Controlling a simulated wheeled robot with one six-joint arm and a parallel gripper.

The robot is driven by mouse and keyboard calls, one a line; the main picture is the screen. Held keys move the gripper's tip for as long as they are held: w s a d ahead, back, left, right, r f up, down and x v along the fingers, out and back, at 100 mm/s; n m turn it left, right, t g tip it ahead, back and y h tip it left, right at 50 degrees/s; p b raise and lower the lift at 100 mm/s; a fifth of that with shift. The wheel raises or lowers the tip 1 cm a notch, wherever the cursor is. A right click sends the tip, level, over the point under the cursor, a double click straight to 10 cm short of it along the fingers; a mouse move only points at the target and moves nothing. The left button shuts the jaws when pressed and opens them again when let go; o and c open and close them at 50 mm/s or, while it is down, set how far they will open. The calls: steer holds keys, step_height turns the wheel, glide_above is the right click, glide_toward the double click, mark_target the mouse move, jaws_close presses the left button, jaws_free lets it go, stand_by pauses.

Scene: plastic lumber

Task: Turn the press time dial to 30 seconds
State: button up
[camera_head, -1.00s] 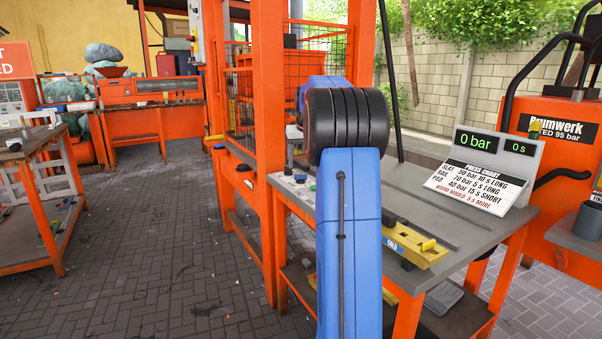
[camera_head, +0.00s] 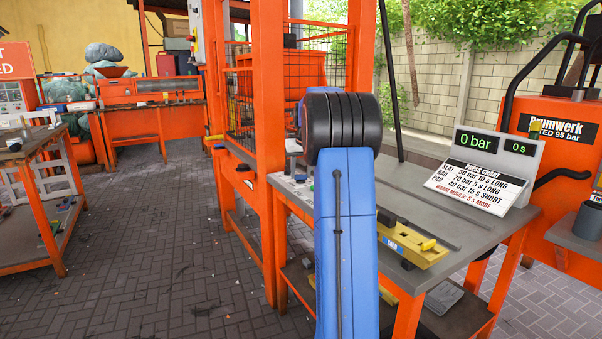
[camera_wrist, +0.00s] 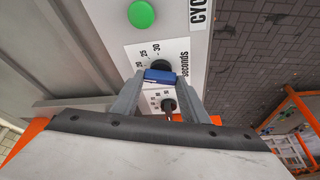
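In the wrist view a round black dial (camera_wrist: 161,66) sits on a white panel (camera_wrist: 196,45), beside a scale reading 20, 25, 30 and the word "seconds". My gripper (camera_wrist: 160,76) is right at this dial, its two grey fingers on either side. A blue block fills the space between the fingertips and covers part of the dial. I cannot tell whether it is a fingertip part, or whether the fingers grip the knob. The dial's pointer setting is hidden. In the head view my blue arm hides the gripper and dial.
A second black dial (camera_wrist: 168,105) lies below, close to the fingers. A green button (camera_wrist: 141,14) is above. In the head view, a display (camera_head: 497,146) reads 0 bar and 0 s, above a press chart (camera_head: 466,188). A yellow tool (camera_head: 415,247) lies on the bench (camera_head: 470,235).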

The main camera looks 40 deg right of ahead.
stand_by(0.3)
steer(key=m, duration=0.2)
steer(key=m+g+h, duration=0.1)
steer(key=m, duration=0.1)
steer(key=shift+w+a, duration=0.15)
steer(key=m+g+h, duration=0.1)
steer(key=m, duration=0.2)
steer(key=shift+w+m, duration=0.1)
steer(key=shift+m, duration=0.2)
steer(key=m+g, duration=0.1)
steer(key=m, duration=0.2)
steer(key=m+g, duration=0.1)
steer(key=m, duration=0.2)
steer(key=shift+w+g, duration=0.15)
steer(key=shift+g, duration=0.25)
steer(key=shift+m, duration=0.4)
steer(key=o, duration=1.1)
steer(key=shift+c, duration=0.2)
